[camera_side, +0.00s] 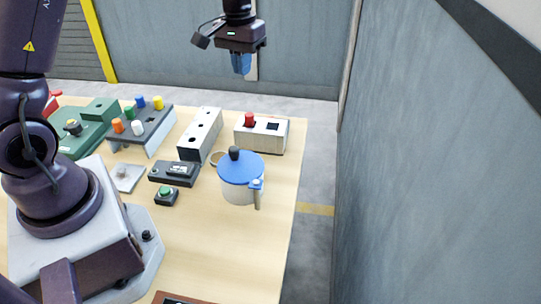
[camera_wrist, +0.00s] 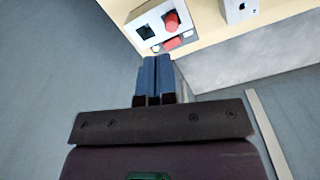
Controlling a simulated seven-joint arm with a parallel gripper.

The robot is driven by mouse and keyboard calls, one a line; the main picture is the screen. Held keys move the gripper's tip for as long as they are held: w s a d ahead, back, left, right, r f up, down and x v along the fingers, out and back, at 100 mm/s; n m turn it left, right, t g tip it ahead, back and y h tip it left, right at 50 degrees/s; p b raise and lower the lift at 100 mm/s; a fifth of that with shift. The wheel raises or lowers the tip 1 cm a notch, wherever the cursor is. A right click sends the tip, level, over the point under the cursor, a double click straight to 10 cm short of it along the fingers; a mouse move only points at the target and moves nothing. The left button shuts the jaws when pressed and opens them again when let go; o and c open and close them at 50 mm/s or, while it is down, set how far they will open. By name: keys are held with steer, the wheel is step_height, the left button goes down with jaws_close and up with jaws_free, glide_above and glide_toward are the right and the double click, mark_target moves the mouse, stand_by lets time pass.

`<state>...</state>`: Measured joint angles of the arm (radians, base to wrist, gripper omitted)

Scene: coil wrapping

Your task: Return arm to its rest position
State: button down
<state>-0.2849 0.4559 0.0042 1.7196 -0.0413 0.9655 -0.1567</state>
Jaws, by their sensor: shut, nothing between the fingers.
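My gripper (camera_side: 241,64) is high above the back edge of the table in the side view, with its blue fingers pointing down. In the wrist view the blue fingers (camera_wrist: 155,78) are together, shut with nothing between them. My gripper is well clear of everything on the table. A white box with a red button (camera_side: 262,133) stands below it near the table's back right edge, and it also shows beyond the fingertips in the wrist view (camera_wrist: 147,18).
The wooden table (camera_side: 225,250) holds a white pot with a blue lid (camera_side: 240,177), a grey block with holes (camera_side: 200,135), a rack of coloured knobs (camera_side: 142,127) and a green box (camera_side: 82,138). A grey wall (camera_side: 430,180) stands to the right. The air around my gripper is free.

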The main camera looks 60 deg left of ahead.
steer(key=s+d+r+m+t, duration=0.2)
steer(key=s+d+r, duration=0.3)
steer(key=s, duration=0.5)
steer(key=s+d+r+m+t, duration=0.3)
steer(key=s+d+r, duration=0.3)
steer(key=s, duration=0.4)
steer(key=shift+s+d+r, duration=0.2)
steer(key=shift+s+r, duration=0.15)
steer(key=shift+r, duration=0.3)
